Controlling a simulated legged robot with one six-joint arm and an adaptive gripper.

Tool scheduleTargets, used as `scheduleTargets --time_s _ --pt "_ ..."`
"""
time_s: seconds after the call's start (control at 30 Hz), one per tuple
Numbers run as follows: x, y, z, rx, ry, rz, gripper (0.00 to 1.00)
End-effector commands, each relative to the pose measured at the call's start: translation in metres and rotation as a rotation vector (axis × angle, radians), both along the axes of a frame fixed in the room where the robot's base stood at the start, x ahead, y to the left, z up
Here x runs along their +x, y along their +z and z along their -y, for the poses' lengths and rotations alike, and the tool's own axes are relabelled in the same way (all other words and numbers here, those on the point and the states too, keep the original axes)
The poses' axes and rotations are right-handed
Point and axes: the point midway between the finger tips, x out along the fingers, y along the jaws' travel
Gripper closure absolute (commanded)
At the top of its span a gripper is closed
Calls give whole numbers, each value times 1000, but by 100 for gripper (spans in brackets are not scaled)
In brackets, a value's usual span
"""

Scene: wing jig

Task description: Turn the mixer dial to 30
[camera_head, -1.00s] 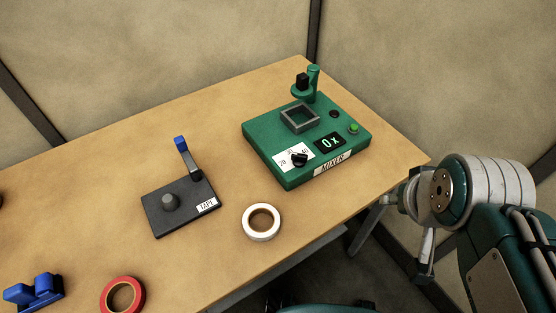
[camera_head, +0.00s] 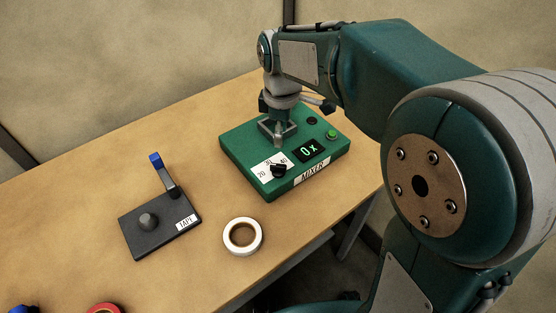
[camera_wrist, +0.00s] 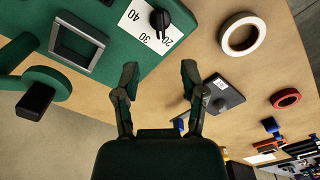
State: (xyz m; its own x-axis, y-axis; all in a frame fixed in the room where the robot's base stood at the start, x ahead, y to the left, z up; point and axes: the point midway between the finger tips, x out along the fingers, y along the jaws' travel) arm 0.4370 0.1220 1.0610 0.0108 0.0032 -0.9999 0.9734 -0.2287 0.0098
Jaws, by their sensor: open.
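The green mixer (camera_head: 244,160) sits on the table, with a "0x" display (camera_head: 308,150) and a "MIXER" label on its front. Its black dial (camera_head: 279,171) is on a white card marked 20, 30 and 40. In the head view my gripper (camera_head: 280,143) is over the mixer, behind the dial and near the square grey frame.
A tape dispenser (camera_head: 133,232) with a blue-tipped lever stands left of the mixer. A white tape roll (camera_head: 229,248) lies in front of the mixer, and a red roll (camera_wrist: 286,98) lies farther off.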

Motion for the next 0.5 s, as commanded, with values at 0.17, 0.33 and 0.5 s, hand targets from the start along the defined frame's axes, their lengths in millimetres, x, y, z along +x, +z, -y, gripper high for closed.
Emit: scheduleTargets --time_s 0.17,0.33,0.5 --pt "5 -10 -6 -5 44 -15 46" --pt "3 -35 -5 -5 42 -18 46" --pt "4 -67 -5 -5 41 -17 46"
